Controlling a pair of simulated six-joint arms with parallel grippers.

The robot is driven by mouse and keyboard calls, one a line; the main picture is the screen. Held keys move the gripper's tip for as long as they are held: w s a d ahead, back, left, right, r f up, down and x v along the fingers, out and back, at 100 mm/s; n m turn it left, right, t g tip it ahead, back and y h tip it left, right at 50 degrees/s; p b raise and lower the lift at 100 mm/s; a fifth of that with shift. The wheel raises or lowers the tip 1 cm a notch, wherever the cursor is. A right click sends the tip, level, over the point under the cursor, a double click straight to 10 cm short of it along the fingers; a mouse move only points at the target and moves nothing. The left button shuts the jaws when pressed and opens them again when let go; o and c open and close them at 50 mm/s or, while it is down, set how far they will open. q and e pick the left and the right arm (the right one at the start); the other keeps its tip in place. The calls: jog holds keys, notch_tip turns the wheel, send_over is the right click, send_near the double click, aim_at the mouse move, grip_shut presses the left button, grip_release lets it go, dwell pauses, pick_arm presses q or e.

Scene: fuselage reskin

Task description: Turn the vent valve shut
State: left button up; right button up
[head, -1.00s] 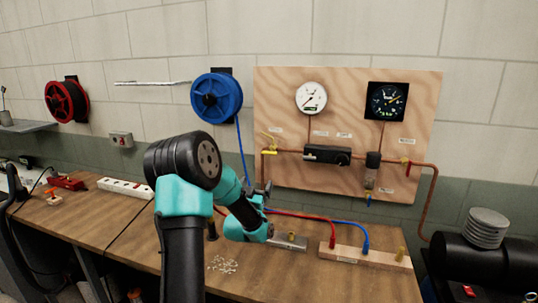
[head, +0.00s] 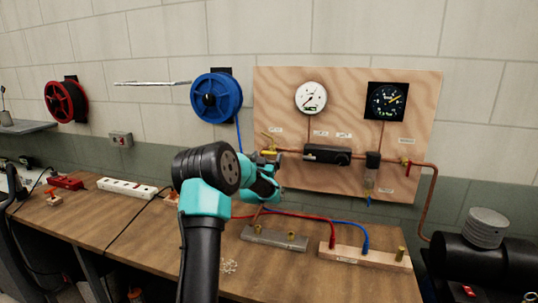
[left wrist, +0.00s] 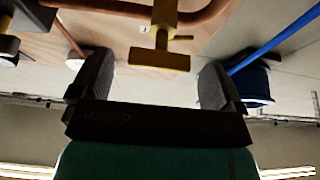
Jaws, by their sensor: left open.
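A yellow valve fitting (head: 266,136) sits at the left end of the copper pipe on the wooden panel. The labels are too small to read, so I cannot tell whether it is the vent valve. My left gripper (head: 268,158) is just below and in front of it and partly covers its lower part. In the left wrist view the gripper (left wrist: 156,72) is open and empty. The yellow fitting (left wrist: 160,61) shows between and just beyond its fingertips, with no clear contact. A red valve handle (head: 407,161) is at the pipe's right end. My right gripper is not in view.
The wooden panel (head: 350,90) carries a white gauge (head: 311,98), a dark gauge (head: 386,101) and a black regulator (head: 327,154). A blue hose reel (head: 216,98) hangs to the left. Red and blue hoses cross the bench to fitting blocks.

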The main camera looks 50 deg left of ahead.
pick_arm(q)
jog(key=shift+x, duration=1.3)
jog(key=c, duration=0.9)
jog(key=shift+c, duration=0.2)
